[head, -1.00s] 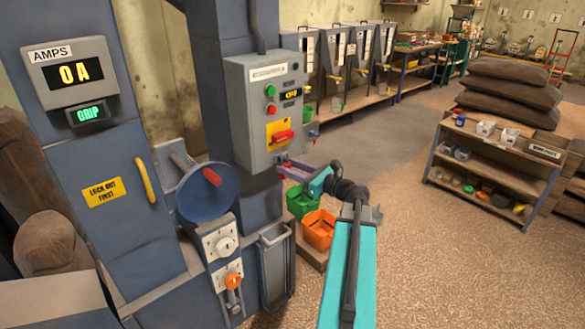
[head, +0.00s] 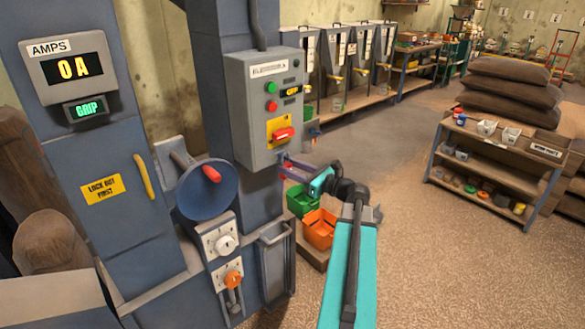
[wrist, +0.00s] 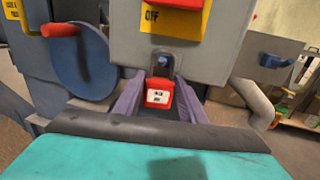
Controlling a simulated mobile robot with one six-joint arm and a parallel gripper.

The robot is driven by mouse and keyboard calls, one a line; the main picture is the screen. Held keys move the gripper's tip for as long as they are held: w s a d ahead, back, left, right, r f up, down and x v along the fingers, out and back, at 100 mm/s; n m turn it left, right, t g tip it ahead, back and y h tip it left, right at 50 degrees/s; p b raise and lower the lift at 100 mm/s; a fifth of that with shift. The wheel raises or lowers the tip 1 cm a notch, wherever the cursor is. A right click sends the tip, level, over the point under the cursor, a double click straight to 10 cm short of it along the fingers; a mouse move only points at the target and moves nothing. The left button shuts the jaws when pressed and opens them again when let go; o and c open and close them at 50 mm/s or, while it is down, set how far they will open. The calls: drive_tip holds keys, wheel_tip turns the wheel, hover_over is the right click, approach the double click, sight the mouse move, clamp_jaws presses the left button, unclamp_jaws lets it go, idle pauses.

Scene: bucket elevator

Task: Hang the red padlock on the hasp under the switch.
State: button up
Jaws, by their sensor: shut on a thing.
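The red padlock (wrist: 158,97) with a white label is upright between the purple fingers of my gripper (wrist: 159,88), which is shut on it. In the head view the padlock (head: 287,163) is a small red patch at the tips of my gripper (head: 292,169). The dark hasp (wrist: 162,58) sticks down below the grey switch box (wrist: 200,45). The padlock's shackle is right at the hasp; I cannot tell whether it passes through the hole. The red switch (head: 283,134) sits on a yellow plate above, by the word OFF.
A blue handwheel (head: 208,190) with a red handle stands left of the box. Green (head: 301,202) and orange (head: 319,229) buckets are below my gripper. The floor to the right is clear up to a shelf (head: 490,170).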

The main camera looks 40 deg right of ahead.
drive_tip(key=shift+f+b, duration=0.3)
idle(0.6)
drive_tip(key=o, duration=1.2)
drive_tip(key=shift+s, duration=0.1)
drive_tip(key=shift+s+a+f+b, duration=0.1)
drive_tip(key=shift+s+b, duration=0.6)
drive_tip(key=shift+s, duration=0.95)
drive_tip(key=shift+s+a+f+b, duration=0.15)
drive_tip(key=shift+s+b, duration=0.6)
drive_tip(key=shift+s, duration=0.85)
drive_tip(key=shift+s+a+f+b, duration=0.1)
drive_tip(key=shift+s+b, duration=0.6)
drive_tip(key=shift+s, duration=0.95)
drive_tip(key=shift+w, duration=0.1)
